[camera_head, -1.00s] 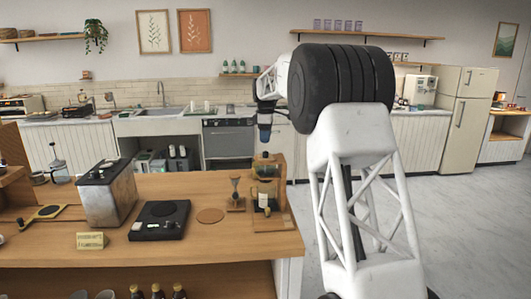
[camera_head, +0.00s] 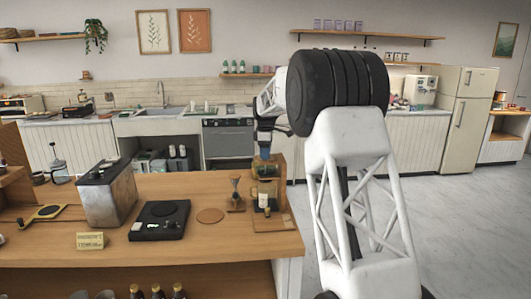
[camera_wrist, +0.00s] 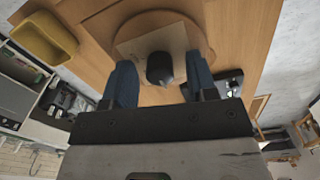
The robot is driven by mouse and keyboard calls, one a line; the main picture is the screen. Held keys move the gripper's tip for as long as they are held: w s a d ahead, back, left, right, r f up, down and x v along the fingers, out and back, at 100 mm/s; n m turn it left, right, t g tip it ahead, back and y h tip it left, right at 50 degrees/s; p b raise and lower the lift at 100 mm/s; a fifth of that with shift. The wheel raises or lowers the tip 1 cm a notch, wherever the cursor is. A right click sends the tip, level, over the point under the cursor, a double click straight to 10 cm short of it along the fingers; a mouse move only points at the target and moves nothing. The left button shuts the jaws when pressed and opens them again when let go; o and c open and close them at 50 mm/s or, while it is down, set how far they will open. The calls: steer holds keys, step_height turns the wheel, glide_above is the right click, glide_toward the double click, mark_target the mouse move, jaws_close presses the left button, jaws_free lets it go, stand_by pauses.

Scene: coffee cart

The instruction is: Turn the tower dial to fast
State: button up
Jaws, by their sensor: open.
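The wooden drip tower (camera_head: 277,180) stands at the right end of the wooden cart, with a glass vessel in its frame. My gripper (camera_head: 264,157) points down at the top of the tower. In the wrist view my gripper (camera_wrist: 160,88) is open, with one blue finger on each side of a dark rounded knob (camera_wrist: 160,68). The knob appears to be the tower dial. It sits in front of a pale square plate (camera_wrist: 140,42) and a round wooden piece (camera_wrist: 203,32). I cannot tell whether the fingers touch the knob. No speed marking is readable.
On the cart, left of the tower, are a small wooden dripper stand (camera_head: 235,200), a round coaster (camera_head: 210,216), a black scale (camera_head: 160,220), a metal box (camera_head: 106,195) and a small sign (camera_head: 91,241). The wrist view shows a yellow tray-like object (camera_wrist: 42,38).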

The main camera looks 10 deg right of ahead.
steer(key=c, duration=0.9)
steer(key=shift+c, duration=0.2)
